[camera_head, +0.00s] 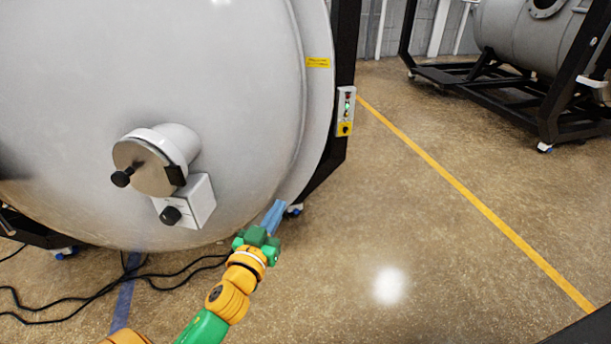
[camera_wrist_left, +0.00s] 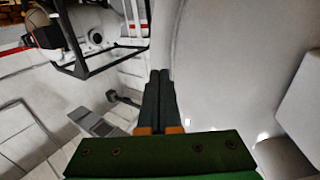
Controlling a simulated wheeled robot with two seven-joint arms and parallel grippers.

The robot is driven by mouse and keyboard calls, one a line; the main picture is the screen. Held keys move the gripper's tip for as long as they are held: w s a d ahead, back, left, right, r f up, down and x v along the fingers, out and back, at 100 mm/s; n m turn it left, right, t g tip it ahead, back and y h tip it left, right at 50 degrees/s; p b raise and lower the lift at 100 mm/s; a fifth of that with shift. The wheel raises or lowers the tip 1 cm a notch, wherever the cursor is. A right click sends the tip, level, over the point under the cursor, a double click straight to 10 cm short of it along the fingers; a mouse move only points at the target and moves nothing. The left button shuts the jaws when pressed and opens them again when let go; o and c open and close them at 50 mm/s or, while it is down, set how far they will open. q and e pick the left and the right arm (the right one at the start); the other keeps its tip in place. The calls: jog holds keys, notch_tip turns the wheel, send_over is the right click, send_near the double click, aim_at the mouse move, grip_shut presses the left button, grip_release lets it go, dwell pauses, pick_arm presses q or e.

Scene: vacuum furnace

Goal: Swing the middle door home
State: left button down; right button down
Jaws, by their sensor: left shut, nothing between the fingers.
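The large round light-grey furnace door (camera_head: 70,70) fills the left of the head view, with a viewport (camera_head: 150,160) and a small white box with a black knob (camera_head: 186,202) on its face. A rim with a yellow label (camera_head: 318,62) shows along its right edge; whether the door sits fully against its seat cannot be told. My left gripper (camera_head: 277,206) is shut and empty, at the door's lower right edge. In the left wrist view the two dark fingers (camera_wrist_left: 160,95) lie together beside the curved pale surface (camera_wrist_left: 220,70); contact cannot be told. My right gripper is out of view.
A control box (camera_head: 346,110) is mounted on the black frame at the door's right. Black cables (camera_head: 60,310) lie on the floor at lower left. Another grey vessel (camera_head: 530,45) on a black wheeled frame stands at upper right. Floor between is open, crossed by a yellow line (camera_head: 470,200).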

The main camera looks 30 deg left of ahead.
pick_arm(q)
jog(key=p+x, duration=0.1)
jog(key=x, duration=1)
jog(key=shift+w+a, duration=0.2)
jog(key=shift+w, duration=0.1)
jog(key=shift+f, duration=0.1)
